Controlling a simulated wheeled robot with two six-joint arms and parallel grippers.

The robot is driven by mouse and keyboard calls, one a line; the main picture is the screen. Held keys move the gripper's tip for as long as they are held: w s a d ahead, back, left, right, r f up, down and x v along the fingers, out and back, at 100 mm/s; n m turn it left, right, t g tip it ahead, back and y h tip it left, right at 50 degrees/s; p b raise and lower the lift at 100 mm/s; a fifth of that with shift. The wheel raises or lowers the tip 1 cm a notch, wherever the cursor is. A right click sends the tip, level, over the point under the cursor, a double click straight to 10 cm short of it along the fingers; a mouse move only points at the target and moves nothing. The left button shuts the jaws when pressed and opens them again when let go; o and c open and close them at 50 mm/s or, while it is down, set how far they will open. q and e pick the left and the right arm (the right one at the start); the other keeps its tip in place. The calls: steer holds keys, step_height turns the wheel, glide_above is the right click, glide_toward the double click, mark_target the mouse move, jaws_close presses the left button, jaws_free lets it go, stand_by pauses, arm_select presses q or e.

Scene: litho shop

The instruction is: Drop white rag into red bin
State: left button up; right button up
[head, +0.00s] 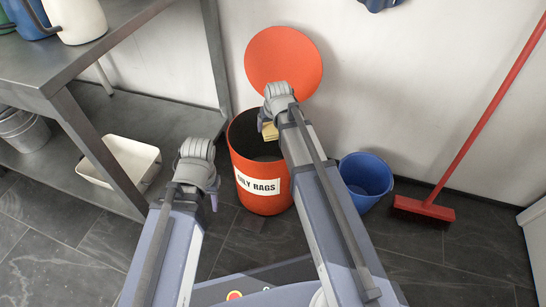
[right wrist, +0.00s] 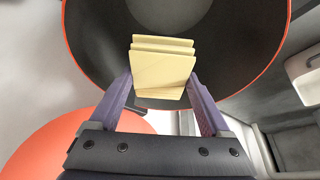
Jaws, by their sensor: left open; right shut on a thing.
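The red bin (head: 262,195), labelled OILY RAGS, stands on the floor with its round red lid (head: 284,62) raised against the wall. My right gripper (head: 268,122) is over the bin's opening, shut on a folded, pale yellow cloth (head: 270,132). In the right wrist view the cloth (right wrist: 163,70) sits in layers between the purple fingers of my right gripper (right wrist: 160,88), with the dark inside of the bin (right wrist: 235,45) behind it. It looks pale yellow rather than white. My left gripper (head: 208,190) is open, left of the bin; its fingertips are mostly hidden.
A blue bucket (head: 366,181) stands right of the bin. A red broom (head: 425,207) leans on the wall farther right. A grey metal bench (head: 60,60) is at the left, with a white tray (head: 128,153) on its lower shelf. The front right floor is clear.

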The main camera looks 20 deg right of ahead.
steer(key=o, duration=1)
steer(key=shift+r, duration=0.1)
steer(key=p+v, duration=0.7)
steer(key=shift+s+r, duration=0.2)
steer(key=shift+r, duration=0.1)
steer(key=shift+f, duration=0.1)
